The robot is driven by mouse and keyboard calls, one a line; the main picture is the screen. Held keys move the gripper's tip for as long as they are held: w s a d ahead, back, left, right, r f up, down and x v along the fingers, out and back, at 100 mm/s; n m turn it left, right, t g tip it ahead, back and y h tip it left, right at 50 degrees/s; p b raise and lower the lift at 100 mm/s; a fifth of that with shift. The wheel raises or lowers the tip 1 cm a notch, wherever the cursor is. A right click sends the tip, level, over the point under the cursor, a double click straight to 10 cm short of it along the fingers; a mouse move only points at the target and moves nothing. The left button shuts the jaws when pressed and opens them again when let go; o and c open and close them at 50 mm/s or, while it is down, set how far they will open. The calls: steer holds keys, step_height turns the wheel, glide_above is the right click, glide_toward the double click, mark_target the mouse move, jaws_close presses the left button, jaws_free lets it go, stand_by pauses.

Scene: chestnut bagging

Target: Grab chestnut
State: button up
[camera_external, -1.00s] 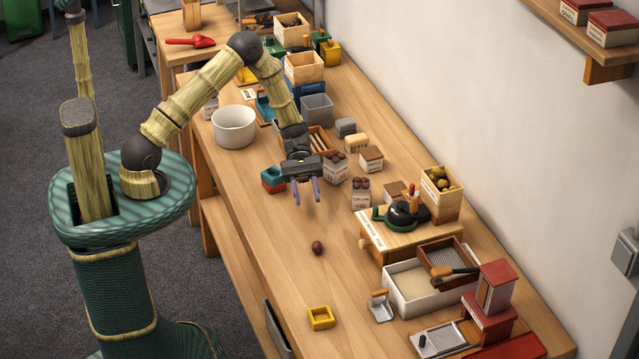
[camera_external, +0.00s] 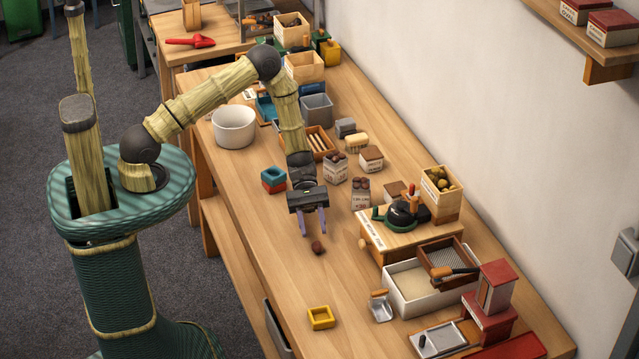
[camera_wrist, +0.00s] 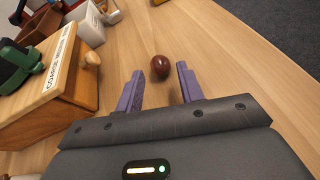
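A brown chestnut (camera_external: 318,248) lies on the bare wooden table (camera_external: 270,265).
A wooden box (camera_external: 405,240) with a round knob stands right of my gripper. A small yellow tray (camera_external: 320,318) lies nearer the front. Stacked blue and red trays (camera_external: 274,180) and a white pot (camera_external: 234,126) stand behind. Table around the chestnut is clear.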

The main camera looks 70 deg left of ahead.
mark_target(317, 248)
steer(key=x, duration=0.2)
steer(key=p+x, duration=0.1)
steer(key=x, duration=0.1)
steer(key=shift+w+d+f+p, duration=0.15)
steer(key=shift+f+p, duration=0.15)
steer(key=shift+f, duration=0.2)
steer(key=c, duration=0.7)
